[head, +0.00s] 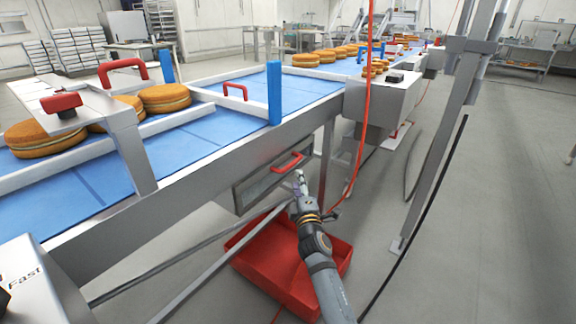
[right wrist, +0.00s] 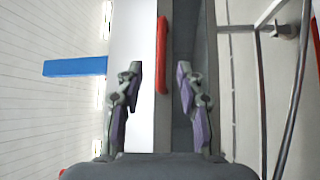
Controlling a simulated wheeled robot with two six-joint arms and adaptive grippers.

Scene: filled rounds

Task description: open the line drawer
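The line drawer (head: 250,189) is a grey front panel set under the side of the conveyor, and it looks closed. Its red bar handle (head: 288,162) is on the front. My right gripper (head: 299,176) is just in front of the handle, reaching up from below. In the right wrist view its fingers (right wrist: 158,72) are apart, and the red handle (right wrist: 161,55) shows lengthwise in the gap between them. I cannot tell how deep the handle sits between the fingers, and no grip on it shows. My left gripper is out of view.
A red bin (head: 275,262) stands on the floor under my right forearm. The blue conveyor belt (head: 190,143) carries filled rounds (head: 165,98). A red cable (head: 361,130) and a grey post (head: 440,130) stand to the right.

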